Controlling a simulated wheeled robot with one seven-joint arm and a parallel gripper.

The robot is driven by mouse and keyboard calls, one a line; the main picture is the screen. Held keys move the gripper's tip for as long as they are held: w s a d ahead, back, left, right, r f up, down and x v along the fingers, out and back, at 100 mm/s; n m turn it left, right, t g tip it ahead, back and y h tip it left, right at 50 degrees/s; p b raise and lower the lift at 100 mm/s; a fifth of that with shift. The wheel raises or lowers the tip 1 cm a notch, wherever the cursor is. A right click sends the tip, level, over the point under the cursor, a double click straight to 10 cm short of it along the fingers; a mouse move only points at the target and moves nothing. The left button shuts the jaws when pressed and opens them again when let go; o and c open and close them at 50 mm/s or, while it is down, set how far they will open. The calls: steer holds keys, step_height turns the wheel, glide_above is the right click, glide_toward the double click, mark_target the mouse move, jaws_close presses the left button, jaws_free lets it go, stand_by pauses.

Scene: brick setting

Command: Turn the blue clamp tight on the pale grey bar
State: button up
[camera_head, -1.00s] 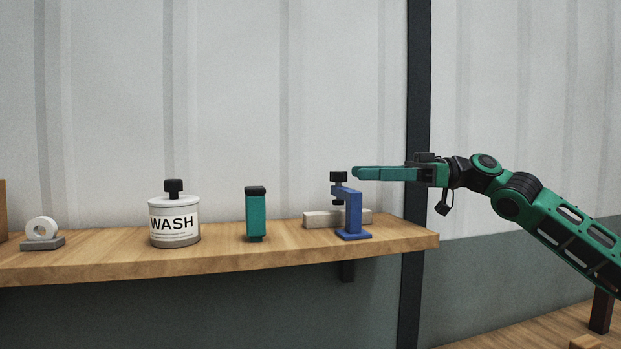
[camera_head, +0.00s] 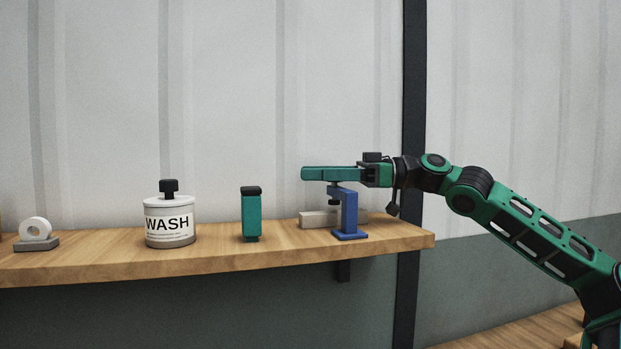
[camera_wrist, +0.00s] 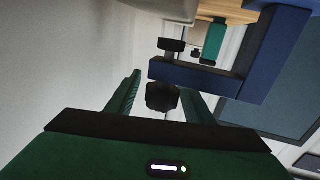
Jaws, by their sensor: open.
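The blue clamp (camera_head: 350,213) stands upright on the wooden shelf, and its blue frame (camera_wrist: 272,55) also shows in the wrist view. The pale grey bar (camera_head: 316,219) lies at the clamp, partly hidden by the clamp's post. The black screw foot (camera_head: 334,203) appears above the bar with a small gap. My gripper (camera_head: 305,173) reaches in level from the right over the clamp's top, and its fingers hide the black knob in the head view. In the wrist view the knob (camera_wrist: 162,97) sits between the two open fingers, with no clear contact.
A teal bottle (camera_head: 251,216) with a black cap stands left of the clamp. Further left are a white WASH jar (camera_head: 169,222) and a white ring on a grey base (camera_head: 36,231). Shelf wood is free between them. A dark post (camera_head: 413,110) rises behind my wrist.

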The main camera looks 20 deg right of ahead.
steer(key=c, duration=1.1)
steer(key=shift+o, duration=0.2)
steer(key=shift+a, duration=0.2)
steer(key=shift+w+d+m+t, duration=0.2)
steer(key=shift+m+t, duration=0.1)
steer(key=shift+t, duration=0.2)
